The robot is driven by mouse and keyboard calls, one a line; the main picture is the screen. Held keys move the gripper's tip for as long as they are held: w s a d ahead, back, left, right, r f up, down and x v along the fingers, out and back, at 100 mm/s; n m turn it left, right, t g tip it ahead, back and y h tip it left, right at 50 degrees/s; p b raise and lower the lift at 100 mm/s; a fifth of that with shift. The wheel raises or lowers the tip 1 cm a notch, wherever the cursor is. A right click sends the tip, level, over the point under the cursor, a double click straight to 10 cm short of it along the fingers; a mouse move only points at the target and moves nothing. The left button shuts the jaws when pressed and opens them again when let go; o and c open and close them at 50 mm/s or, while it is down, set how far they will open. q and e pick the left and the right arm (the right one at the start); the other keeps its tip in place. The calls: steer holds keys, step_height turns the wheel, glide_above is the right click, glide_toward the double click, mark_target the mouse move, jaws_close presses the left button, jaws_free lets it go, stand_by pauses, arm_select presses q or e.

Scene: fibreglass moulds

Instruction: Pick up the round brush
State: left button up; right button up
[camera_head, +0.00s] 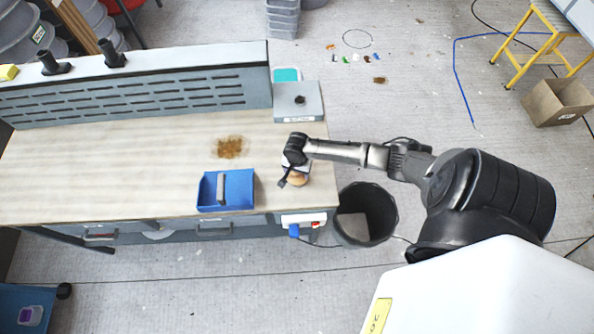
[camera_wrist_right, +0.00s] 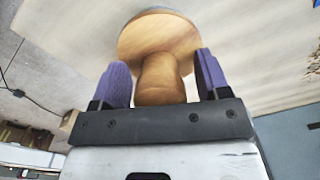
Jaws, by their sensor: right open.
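The round brush (camera_wrist_right: 160,38) is wooden, with a wide round head and a short thick handle (camera_wrist_right: 160,80). In the head view the brush (camera_head: 298,180) is on the right end of the workbench, partly hidden by my gripper. My right gripper (camera_head: 290,174) is above it, pointing down. In the right wrist view its two purple fingers (camera_wrist_right: 161,65) are open, one on each side of the handle. A gap shows on both sides between fingers and handle. My left gripper is not in view.
On the workbench (camera_head: 110,165) a blue tray (camera_head: 241,186) with a grey handle-like piece stands left of the brush. A brown patch (camera_head: 230,147) and a grey box (camera_head: 312,101) lie farther back. A black bin (camera_head: 384,212) stands right of the bench.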

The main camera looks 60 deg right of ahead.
steer(key=shift+c, duration=0.5)
steer(key=c, duration=1)
steer(key=shift+r, duration=0.1)
steer(key=shift+r, duration=0.5)
step_height(320, 180, up, 3)
steer(key=shift+f, duration=0.1)
steer(key=s+r, duration=0.2)
steer(key=s, duration=0.2)
steer(key=s+r, duration=0.2)
steer(key=s, duration=0.1)
steer(key=s+d+r, duration=0.1)
steer(key=s+r, duration=0.2)
steer(key=s, duration=0.1)
steer(key=shift+s, duration=0.3)
steer(key=shift+a, duration=0.1)
